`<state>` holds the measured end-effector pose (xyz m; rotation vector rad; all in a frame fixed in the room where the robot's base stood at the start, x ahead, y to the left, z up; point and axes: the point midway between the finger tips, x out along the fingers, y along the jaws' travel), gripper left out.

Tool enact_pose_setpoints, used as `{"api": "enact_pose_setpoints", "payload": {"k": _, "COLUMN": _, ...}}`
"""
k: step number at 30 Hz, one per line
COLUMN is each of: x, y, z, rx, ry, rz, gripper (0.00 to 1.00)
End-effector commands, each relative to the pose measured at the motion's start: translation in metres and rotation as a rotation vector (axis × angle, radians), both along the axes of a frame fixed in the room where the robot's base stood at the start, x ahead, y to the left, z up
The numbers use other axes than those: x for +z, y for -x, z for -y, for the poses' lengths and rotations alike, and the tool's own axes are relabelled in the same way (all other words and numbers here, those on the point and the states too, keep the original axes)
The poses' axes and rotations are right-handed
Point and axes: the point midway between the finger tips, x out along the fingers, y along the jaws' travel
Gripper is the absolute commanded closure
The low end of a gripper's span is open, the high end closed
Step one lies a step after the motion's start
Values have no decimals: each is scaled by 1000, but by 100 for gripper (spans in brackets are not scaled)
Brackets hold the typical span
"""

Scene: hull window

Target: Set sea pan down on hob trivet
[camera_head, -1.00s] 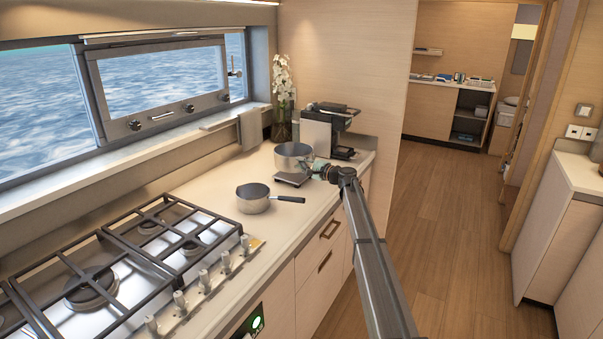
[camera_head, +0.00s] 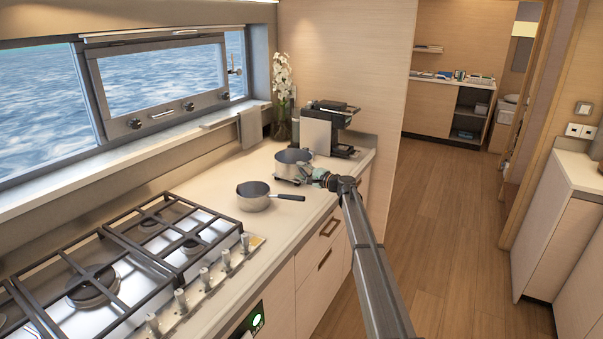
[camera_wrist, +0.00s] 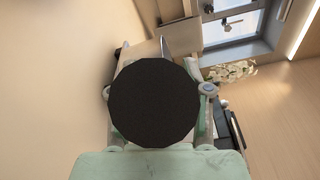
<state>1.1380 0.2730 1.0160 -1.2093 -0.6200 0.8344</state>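A steel pan (camera_head: 290,163) is at the far end of the counter, upright, on or just above a small dark trivet (camera_head: 284,180). The pan hides most of the trivet, and I cannot tell whether they touch. My gripper (camera_head: 310,174) reaches in from the right and is shut around the pan's handle. In the wrist view, the handle's round black end (camera_wrist: 154,101) fills the space between the pale green fingers and hides the pan behind it.
A second steel pan (camera_head: 254,197) with a dark handle stands nearer on the counter. A gas hob (camera_head: 135,262) fills the near left. A coffee machine (camera_head: 328,130) and a vase of white flowers (camera_head: 282,100) stand behind the held pan.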

Motion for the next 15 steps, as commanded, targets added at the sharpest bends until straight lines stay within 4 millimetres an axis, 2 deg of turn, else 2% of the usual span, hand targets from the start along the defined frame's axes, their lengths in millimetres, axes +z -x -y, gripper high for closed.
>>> {"api": "enact_pose_setpoints", "payload": {"k": 9, "x": 4, "y": 1, "z": 2, "rx": 0, "ry": 0, "rz": 0, "gripper": 52}}
{"api": "enact_pose_setpoints", "payload": {"k": 15, "x": 1, "y": 20, "z": 27, "rx": -1, "ry": 1, "rz": 1, "gripper": 52}}
